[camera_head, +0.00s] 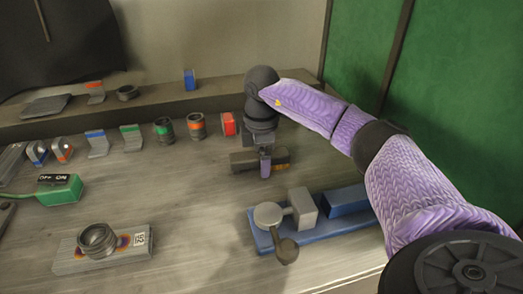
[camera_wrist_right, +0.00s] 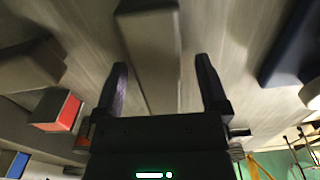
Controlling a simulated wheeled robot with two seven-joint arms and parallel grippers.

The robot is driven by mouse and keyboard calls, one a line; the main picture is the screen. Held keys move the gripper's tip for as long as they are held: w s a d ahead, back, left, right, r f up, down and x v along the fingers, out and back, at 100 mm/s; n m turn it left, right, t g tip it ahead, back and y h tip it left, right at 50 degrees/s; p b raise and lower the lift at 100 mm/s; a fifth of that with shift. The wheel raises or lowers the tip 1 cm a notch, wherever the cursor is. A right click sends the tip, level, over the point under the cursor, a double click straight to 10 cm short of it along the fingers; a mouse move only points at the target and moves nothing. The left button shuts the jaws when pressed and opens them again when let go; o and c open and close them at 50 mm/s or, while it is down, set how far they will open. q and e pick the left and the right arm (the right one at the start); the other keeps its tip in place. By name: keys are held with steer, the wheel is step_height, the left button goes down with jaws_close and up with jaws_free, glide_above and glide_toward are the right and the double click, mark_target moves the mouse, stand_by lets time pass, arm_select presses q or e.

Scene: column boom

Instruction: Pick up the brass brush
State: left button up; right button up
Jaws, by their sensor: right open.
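My right gripper (camera_head: 265,168) points down over the bench in the head view. A dark, elongated block with an orange-yellow patch, apparently the brass brush (camera_head: 242,162), lies across under it, partly hidden by the gripper. In the right wrist view my fingers (camera_wrist_right: 160,66) are apart. A long grey-brown piece, apparently the brush (camera_wrist_right: 154,60), runs between them, with a gap on each side. Its near end is hidden behind the gripper body, and no bristles can be made out. My left gripper is not in view.
A blue fixture (camera_head: 262,240) with grey blocks and a knob stands near right. A red-faced block (camera_head: 228,124) and several coloured parts line the back. A green switch box (camera_head: 60,190) and a grey plate with a ring (camera_head: 130,254) sit left. The bench's middle is clear.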

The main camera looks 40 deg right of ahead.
steer(key=shift+f, duration=0.1)
jaws_close()
stand_by(0.5)
